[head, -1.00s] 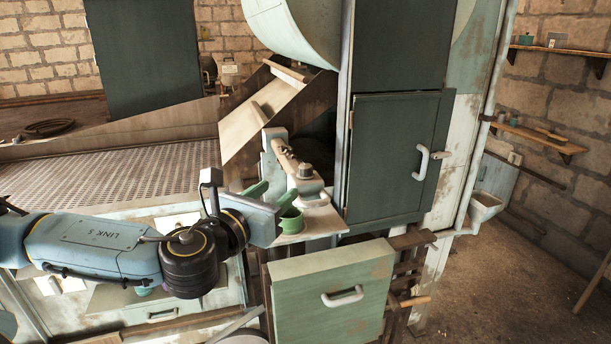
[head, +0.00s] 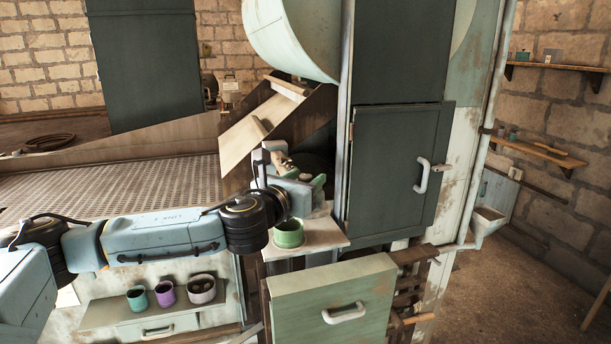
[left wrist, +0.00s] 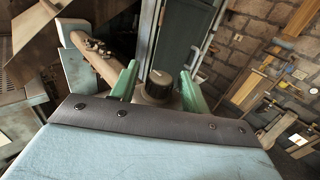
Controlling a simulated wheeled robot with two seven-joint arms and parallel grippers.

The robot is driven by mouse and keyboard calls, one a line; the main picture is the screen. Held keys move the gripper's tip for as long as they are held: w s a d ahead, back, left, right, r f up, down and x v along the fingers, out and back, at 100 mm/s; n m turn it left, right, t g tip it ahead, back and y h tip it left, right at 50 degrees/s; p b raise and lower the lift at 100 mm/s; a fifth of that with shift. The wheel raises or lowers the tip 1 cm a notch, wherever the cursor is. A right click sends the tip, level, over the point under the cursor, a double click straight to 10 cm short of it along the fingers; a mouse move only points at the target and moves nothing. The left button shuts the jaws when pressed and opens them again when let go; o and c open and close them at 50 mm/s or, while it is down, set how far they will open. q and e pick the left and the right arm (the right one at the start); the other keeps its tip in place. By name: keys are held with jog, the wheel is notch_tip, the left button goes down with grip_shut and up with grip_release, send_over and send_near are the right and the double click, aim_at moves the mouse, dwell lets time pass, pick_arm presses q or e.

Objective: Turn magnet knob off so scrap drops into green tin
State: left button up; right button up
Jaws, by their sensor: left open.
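The dark round knob (left wrist: 158,86) with a pale mark on top shows in the left wrist view. My left gripper (left wrist: 159,70) is open, with one green finger on each side of the knob; I cannot tell whether they touch it. In the head view my left gripper (head: 306,180) hides the knob. Small scrap pieces (left wrist: 95,46) cling along the pale magnet arm (left wrist: 96,66) left of the knob. The green tin (head: 289,234) stands upright on a pale ledge below the gripper. My right gripper is not in view.
A teal cup (head: 137,299), a purple cup (head: 165,294) and a pale bowl (head: 202,289) stand on a lower shelf at left. A dark cabinet door (head: 395,165) rises right of the ledge. A green drawer front (head: 335,300) juts out below.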

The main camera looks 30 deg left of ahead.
pick_arm(q)
jog(key=shift+w, duration=0.3)
jog(key=c, duration=1)
jog(key=shift+o, duration=0.2)
